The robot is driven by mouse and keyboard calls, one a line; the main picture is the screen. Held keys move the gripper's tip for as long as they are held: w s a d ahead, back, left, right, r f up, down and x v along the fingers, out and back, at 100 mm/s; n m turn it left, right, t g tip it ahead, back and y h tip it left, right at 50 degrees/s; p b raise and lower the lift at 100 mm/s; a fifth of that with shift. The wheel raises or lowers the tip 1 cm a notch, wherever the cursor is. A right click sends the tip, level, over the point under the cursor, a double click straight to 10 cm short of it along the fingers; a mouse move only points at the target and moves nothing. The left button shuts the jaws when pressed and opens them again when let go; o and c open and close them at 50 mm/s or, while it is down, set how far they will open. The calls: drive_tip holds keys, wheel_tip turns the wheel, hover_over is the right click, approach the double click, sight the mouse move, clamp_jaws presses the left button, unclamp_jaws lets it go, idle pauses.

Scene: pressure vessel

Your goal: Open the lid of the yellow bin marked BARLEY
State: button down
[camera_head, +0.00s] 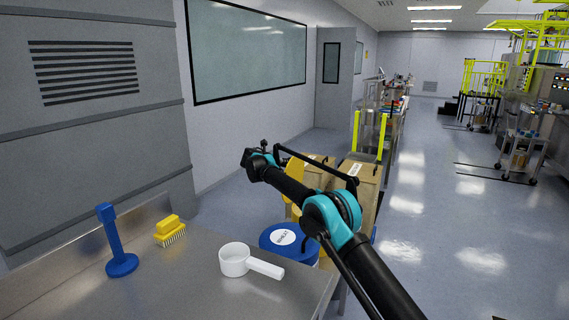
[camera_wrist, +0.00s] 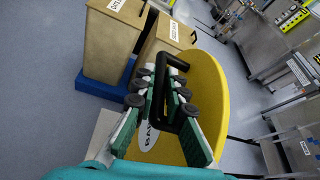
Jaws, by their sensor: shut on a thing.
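The yellow lid (camera_wrist: 205,85) fills the middle of the wrist view, with a black bar handle (camera_wrist: 168,67) and a white label starting "BA" (camera_wrist: 148,138), partly covered. My gripper (camera_wrist: 163,95) is shut on the handle, its green-padded fingers on either side of the bar. In the head view the yellow lid (camera_head: 294,181) shows steeply tilted behind my arm, beside the boxes. The bin's body and the lid's hinge are hidden, so I cannot tell how wide the opening is. My gripper's fingers are not clear in the head view.
A blue lidded bin (camera_head: 288,243) stands beside the steel table (camera_head: 215,295). On the table are a white scoop (camera_head: 236,260), a yellow brush (camera_head: 170,230) and a blue tool (camera_head: 115,245). Tan boxes (camera_wrist: 112,42) stand on a blue base.

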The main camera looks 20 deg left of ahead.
drive_tip(key=c, duration=1.6)
unclamp_jaws()
drive_tip(key=shift+s+a+f, duration=0.1)
drive_tip(key=shift+s+f, duration=0.05)
drive_tip(key=shift+f, duration=0.2)
drive_tip(key=shift+o, duration=0.2)
drive_tip(key=v, duration=1.2)
drive_tip(key=shift+r, duration=0.25)
